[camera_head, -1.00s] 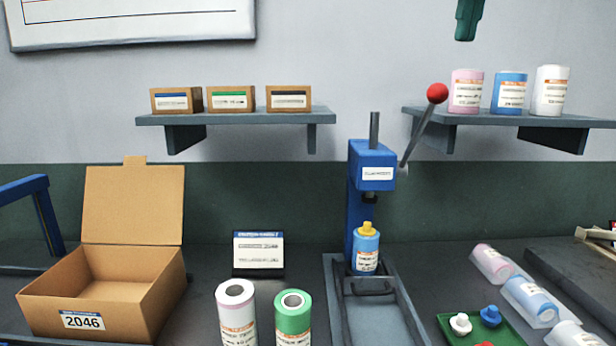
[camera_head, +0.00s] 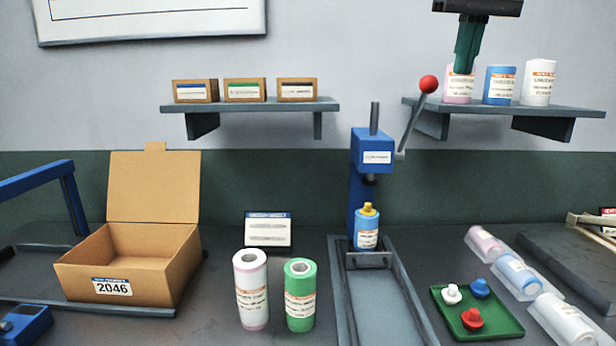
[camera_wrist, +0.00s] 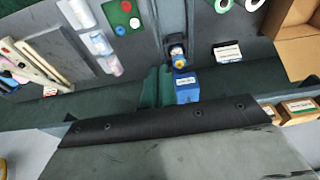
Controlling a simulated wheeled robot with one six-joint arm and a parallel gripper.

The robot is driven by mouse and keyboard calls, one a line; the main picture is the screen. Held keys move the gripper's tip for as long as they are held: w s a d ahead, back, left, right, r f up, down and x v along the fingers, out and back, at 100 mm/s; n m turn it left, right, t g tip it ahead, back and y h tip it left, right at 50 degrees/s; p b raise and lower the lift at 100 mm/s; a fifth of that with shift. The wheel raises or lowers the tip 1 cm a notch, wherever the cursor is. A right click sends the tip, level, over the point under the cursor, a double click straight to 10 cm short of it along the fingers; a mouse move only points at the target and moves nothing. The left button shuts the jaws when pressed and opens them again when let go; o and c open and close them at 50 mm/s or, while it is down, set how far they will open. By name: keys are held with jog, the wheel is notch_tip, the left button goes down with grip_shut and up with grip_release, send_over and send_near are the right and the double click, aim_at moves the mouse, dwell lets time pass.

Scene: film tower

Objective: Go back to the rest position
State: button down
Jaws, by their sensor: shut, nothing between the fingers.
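My gripper (camera_head: 464,68) hangs at the upper right of the head view, its green fingers pointing down and closed together with nothing between them. In that view it overlaps the pink-labelled canister (camera_head: 457,97) on the right shelf; I cannot tell the gap in depth. In the wrist view my gripper's green fingers (camera_wrist: 158,86) reach out past the dark palm, beside the blue press head. The blue press (camera_head: 372,157) stands at the centre with its red-knobbed lever (camera_head: 428,85) raised. A blue bottle with a yellow cap (camera_head: 367,228) stands under it.
The right shelf (camera_head: 500,113) also holds blue and white canisters. Small boxes stand on the left shelf (camera_head: 250,104). On the bench are an open carton (camera_head: 150,262) marked 2046, white and green rolls (camera_head: 300,296), a green tray of caps (camera_head: 500,326) and several tubes at right.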

jog(key=s+d+f, duration=0.1)
jog(key=s+f, duration=0.7)
jog(key=f, duration=0.3)
jog(key=s+d+f, duration=0.1)
jog(key=s+f, duration=0.7)
jog(key=f, duration=0.3)
jog(key=s+d+f+g, duration=0.1)
jog(key=s+f, duration=0.7)
jog(key=f, duration=0.3)
jog(key=shift+f, duration=0.35)
jog(key=c, duration=2.1)
grip_release()
jog(key=shift+c, duration=0.2)
